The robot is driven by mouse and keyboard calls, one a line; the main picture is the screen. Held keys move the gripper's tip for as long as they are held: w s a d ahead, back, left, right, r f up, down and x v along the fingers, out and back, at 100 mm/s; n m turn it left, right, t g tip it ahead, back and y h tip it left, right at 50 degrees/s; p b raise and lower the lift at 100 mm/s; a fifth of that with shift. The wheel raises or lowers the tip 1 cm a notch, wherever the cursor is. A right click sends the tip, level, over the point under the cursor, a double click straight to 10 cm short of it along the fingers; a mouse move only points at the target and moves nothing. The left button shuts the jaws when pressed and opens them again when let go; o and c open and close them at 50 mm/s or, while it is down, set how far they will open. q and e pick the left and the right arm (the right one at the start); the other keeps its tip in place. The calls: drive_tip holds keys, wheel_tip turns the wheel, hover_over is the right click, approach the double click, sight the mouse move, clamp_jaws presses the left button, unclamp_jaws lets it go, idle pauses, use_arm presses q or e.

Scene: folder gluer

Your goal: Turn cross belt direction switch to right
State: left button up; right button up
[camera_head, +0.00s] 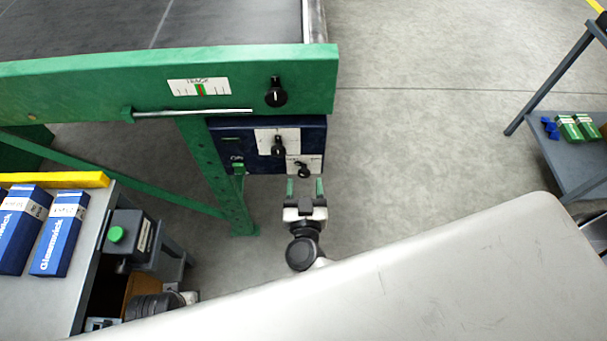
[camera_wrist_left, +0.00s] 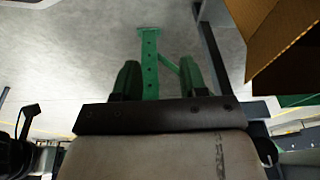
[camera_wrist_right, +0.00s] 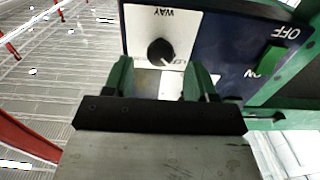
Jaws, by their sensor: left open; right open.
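A dark blue control box (camera_head: 225,134) hangs under the green machine beam. It has two black knobs on white plates: an upper knob (camera_head: 279,148) and a smaller lower knob (camera_head: 304,171). Their lettering is too small to tell which is the cross belt direction switch. My right gripper (camera_head: 305,188) is open and empty just below the lower knob. In the right wrist view, a black knob (camera_wrist_right: 160,51) on a white plate lies beyond the open fingers, apart from them. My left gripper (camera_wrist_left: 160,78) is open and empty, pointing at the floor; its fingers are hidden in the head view.
A third black knob (camera_head: 276,93) sits on the green beam (camera_head: 120,84) beside a track scale. A green switch (camera_head: 238,168) is on the box's left. Blue cartons (camera_head: 60,236) stand on a table at left. Floor right of the box is clear.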

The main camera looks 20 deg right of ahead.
sight(304, 175)
drive_tip(key=shift+x, duration=1.8)
use_arm(q)
wheel_tip(304, 175, up, 2)
drive_tip(key=shift+r, duration=0.1)
use_arm(e)
drive_tip(key=c, duration=0.9)
